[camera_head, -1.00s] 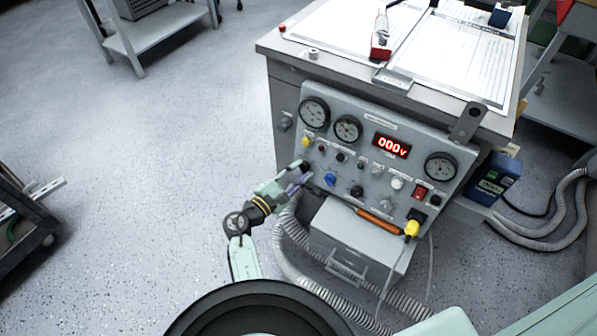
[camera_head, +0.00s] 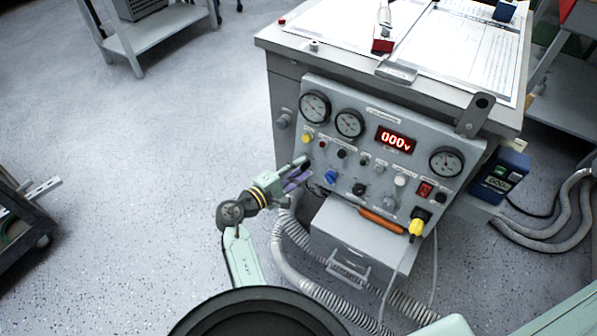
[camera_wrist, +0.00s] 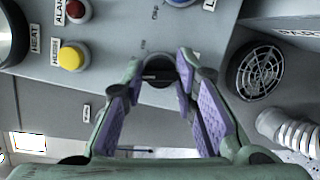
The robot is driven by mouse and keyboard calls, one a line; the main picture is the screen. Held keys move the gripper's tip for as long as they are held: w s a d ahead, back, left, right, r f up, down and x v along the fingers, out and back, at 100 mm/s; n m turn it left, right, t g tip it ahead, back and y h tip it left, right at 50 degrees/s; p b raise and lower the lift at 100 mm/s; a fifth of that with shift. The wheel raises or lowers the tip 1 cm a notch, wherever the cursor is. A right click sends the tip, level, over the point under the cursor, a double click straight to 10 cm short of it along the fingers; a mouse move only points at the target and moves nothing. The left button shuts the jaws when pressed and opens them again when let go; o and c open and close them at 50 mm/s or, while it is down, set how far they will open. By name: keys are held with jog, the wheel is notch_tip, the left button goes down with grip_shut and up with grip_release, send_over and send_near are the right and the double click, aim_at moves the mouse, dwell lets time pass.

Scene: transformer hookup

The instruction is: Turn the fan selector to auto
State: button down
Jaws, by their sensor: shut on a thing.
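The dark round selector knob (camera_wrist: 158,72) sits low on the grey control panel (camera_head: 284,117), near its left edge in the head view. In the wrist view it lies between my fingertips, with a pale pointer line across its face. My gripper (camera_head: 303,172) reaches the panel from the left; in the wrist view my gripper (camera_wrist: 160,75) has its purple-padded fingers on either side of the knob, shut on it. The small marks around the knob are too blurred to read, so I cannot tell its setting.
A blue knob (camera_head: 331,177) is just right of my gripper. A yellow button (camera_wrist: 72,57) and a red button (camera_wrist: 75,10) are nearby. A round vent (camera_wrist: 258,70) is on the other side. Hoses (camera_head: 285,262) and a drawer box (camera_head: 340,240) are below.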

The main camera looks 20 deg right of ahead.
jog(key=shift+m+b, duration=0.4)
jog(key=shift+m, duration=0.7)
jog(key=shift+y, duration=0.3)
jog(key=c, duration=1.3)
grip_release()
jog(key=v, duration=1.2)
jog(key=shift+w, duration=0.1)
